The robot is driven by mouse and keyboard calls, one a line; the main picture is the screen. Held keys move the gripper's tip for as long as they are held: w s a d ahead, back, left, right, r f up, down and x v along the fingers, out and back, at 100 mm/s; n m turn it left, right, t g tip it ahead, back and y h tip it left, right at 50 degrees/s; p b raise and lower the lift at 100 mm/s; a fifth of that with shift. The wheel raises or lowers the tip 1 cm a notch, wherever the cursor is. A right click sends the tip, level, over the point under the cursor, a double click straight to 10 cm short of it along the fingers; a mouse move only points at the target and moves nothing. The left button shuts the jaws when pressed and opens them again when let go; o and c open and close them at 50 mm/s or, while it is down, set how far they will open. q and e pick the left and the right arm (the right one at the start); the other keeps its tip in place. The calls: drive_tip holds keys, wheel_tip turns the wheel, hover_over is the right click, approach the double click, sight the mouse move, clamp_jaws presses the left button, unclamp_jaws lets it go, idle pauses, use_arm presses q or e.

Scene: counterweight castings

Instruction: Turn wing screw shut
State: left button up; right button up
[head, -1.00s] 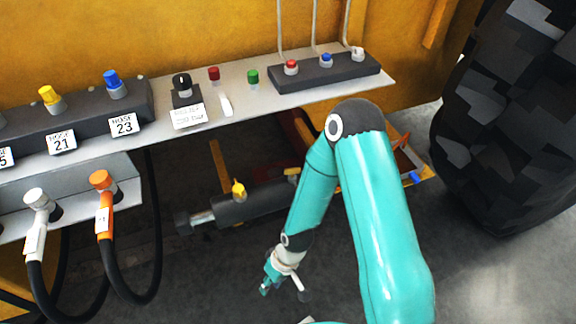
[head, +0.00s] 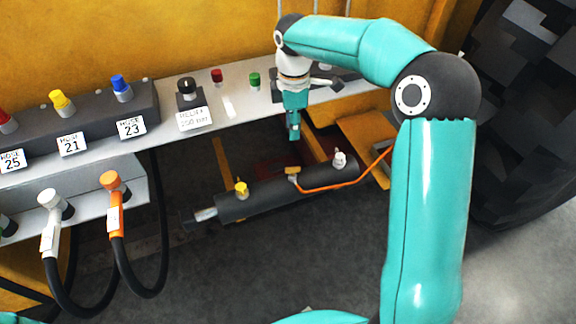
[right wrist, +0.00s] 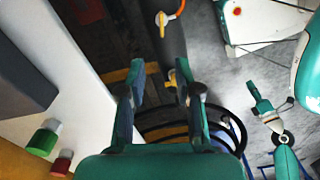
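I cannot tell for certain which is the wing screw. My right gripper (head: 293,134) points down at the ledge's front edge, above the cylinder. In the right wrist view its fingers (right wrist: 161,85) are apart and empty. My left gripper (right wrist: 258,94) shows small at the right there; its opening is unclear.
The metal ledge (head: 228,105) holds a black knob (head: 187,88) with a relief label, a red cap (head: 217,75) and a green cap (head: 254,79). Hoses (head: 130,270) hang at the left. A large tyre (head: 530,130) stands at the right.

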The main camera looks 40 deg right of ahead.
sight(293, 170)
wheel_tip(293, 170, down, 15)
drive_tip(key=shift+f+b, duration=0.1)
drive_tip(key=shift+b, duration=0.7)
